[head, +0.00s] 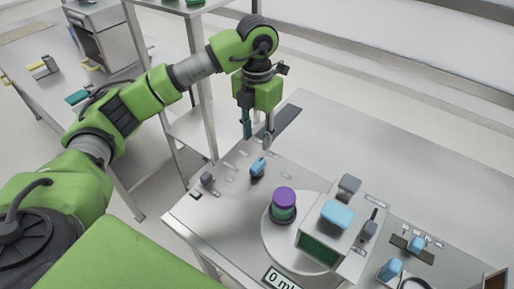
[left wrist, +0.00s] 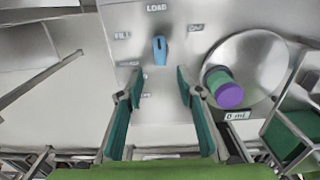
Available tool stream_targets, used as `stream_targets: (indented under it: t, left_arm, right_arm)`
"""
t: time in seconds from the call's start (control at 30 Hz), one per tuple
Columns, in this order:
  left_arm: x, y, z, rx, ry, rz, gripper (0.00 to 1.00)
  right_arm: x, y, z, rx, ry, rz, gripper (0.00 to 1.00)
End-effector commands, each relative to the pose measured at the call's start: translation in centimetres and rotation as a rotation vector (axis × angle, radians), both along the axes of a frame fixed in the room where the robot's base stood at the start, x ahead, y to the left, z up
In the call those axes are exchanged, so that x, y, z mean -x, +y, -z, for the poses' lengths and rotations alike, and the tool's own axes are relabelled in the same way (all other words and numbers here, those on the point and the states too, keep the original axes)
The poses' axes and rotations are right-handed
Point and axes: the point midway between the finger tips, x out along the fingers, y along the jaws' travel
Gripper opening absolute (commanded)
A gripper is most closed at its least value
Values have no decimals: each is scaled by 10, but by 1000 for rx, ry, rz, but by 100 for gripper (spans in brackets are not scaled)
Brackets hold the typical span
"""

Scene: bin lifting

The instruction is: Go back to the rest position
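My left gripper (head: 258,137) hangs pointing down above the left part of the metal table, with its arm reaching in from the left. In the left wrist view its two teal fingers (left wrist: 152,85) are spread apart with nothing between them. A blue-handled lever (head: 257,167) on the table sits just below the gripper; it also shows ahead of the fingers in the left wrist view (left wrist: 160,50). My right gripper is not seen in either view.
A purple-lidded green container (head: 284,203) stands on a round metal plate (head: 277,244). A machine with blue knobs (head: 337,215) stands beside it. A display (head: 283,279) reads 0 mL. A side bench (head: 82,87) stands at the left, with bare floor between.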

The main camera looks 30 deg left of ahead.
Motion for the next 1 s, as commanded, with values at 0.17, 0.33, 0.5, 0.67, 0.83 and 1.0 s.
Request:
stream_targets:
  t: [0.17,0.33,0.5,0.67,0.83,1.0]
  left_arm:
    - [0,0,-17,0,-1,0,33]
    - [0,0,-20,0,1,0,33]
    - [0,0,-20,0,1,0,33]
    - [0,0,-19,0,1,0,33]
    - [0,0,-31,0,0,0,33]
    - [0,0,-63,0,0,0,33]
  right_arm:
    - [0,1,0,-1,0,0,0]
    - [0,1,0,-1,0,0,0]
    - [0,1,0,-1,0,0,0]
    - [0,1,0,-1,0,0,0]
    - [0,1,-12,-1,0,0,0]
    - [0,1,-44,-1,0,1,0]
